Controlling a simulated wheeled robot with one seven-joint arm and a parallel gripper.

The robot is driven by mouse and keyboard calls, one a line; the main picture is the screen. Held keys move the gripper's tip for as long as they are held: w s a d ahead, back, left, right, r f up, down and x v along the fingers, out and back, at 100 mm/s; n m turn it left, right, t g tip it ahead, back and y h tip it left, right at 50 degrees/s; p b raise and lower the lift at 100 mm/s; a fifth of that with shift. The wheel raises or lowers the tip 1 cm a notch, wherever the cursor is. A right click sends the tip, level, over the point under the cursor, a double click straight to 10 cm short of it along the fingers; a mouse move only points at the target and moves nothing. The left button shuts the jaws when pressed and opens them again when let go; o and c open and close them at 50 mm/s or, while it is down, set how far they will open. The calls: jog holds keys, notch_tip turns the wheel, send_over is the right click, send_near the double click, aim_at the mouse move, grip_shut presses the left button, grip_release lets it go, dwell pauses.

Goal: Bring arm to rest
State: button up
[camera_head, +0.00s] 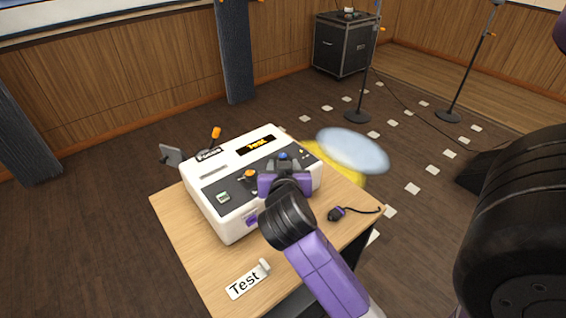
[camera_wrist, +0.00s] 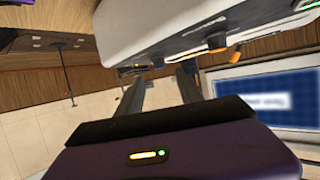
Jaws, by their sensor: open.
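My arm reaches up from the lower right of the head view, with purple and black links. My gripper (camera_head: 284,168) is at the right front part of a white console (camera_head: 222,217) with a dark control panel. In the wrist view my two gripper fingers (camera_wrist: 160,92) stand apart with nothing between them. The console carries an orange "Test" display (camera_head: 256,144), a green button (camera_head: 223,197) and an orange-topped knob (camera_head: 249,174).
The wooden table (camera_head: 180,222) holds the console, a "Test" label card (camera_head: 246,281) and a small purple device with a black cable (camera_head: 338,213). A blue disc (camera_head: 352,150) and a yellow one lie behind the table. Microphone stands (camera_head: 358,115) and a black case (camera_head: 341,45) stand farther back.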

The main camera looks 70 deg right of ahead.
jog(key=shift+s+a+r, duration=0.15)
jog(key=shift+s+a, duration=0.05)
jog(key=shift+a, duration=0.2)
dwell(0.3)
